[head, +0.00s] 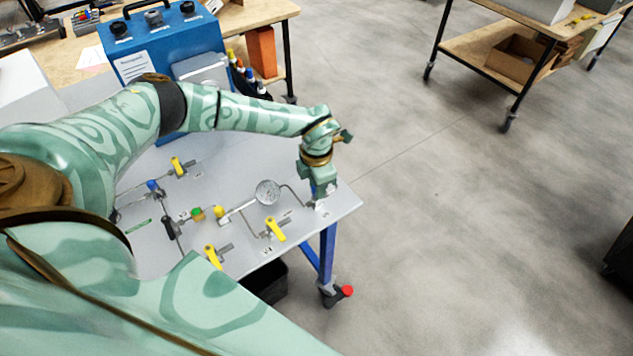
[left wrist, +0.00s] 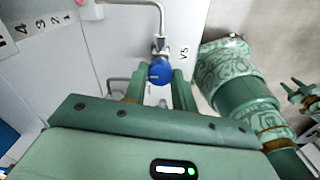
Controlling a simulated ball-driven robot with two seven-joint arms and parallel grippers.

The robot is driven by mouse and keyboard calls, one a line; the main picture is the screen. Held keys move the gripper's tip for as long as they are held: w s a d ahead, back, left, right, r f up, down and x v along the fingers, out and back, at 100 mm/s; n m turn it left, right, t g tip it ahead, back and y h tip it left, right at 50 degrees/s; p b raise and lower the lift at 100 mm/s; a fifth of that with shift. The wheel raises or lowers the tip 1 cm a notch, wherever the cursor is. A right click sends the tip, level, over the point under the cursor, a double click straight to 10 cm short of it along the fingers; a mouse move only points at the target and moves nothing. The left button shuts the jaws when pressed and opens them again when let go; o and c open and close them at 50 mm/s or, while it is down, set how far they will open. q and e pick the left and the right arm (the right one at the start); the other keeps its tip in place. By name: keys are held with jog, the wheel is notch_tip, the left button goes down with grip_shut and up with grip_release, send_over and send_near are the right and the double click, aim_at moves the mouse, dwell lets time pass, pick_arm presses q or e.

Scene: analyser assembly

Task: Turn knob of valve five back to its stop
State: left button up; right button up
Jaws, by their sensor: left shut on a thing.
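The blue knob of valve five (left wrist: 160,71) is at the end of a bent metal pipe, beside the printed label V5 (left wrist: 184,53) in the left wrist view. My left gripper (head: 321,197) points down at the right end of the grey panel (head: 345,200). In the left wrist view, the fingers of my left gripper (left wrist: 160,82) stand on both sides of the blue knob and are shut on it. In the head view the gripper mostly hides the knob. Green finger-like parts show at the right edge of the left wrist view; their state is unclear.
A round gauge (head: 267,192) is left of the left gripper. Yellow-handled valves (head: 276,230) and (head: 212,257) and another blue knob (head: 152,186) are on the panel. A blue machine (head: 150,50) stands behind. The floor right of the panel is clear.

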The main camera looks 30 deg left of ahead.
pick_arm(q)
jog(key=shift+w, duration=0.1)
dwell(0.4)
jog(key=o, duration=1)
notch_tip(320, 180, up, 16)
jog(key=p, duration=0.2)
jog(key=shift+r+p, duration=0.2)
jog(key=shift+p, duration=0.2)
